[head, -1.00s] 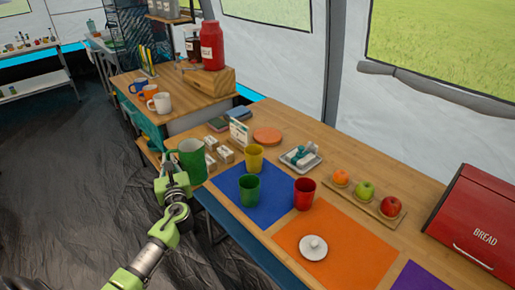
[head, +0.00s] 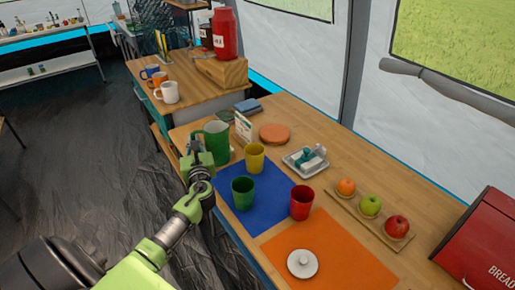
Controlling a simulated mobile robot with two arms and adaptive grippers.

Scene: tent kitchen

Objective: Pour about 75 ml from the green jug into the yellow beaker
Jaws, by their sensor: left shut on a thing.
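The green jug (head: 217,146) is upright at the left edge of the table. My left gripper (head: 197,158) is shut on the jug at its left side, where the handle is; the fingers partly hide it. I cannot tell whether the jug's base touches the table. What is inside the jug does not show. The yellow beaker (head: 255,159) stands upright just right of the jug, at the far edge of the blue mat, with a small gap between them. My right gripper is not in view.
A green beaker (head: 243,194) and a red beaker (head: 301,203) stand nearer on the blue mat (head: 265,216). A card stand (head: 243,127) is behind the jug. A white lid (head: 302,264) lies on the orange mat (head: 335,250). A small tray (head: 305,161) is to the right.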

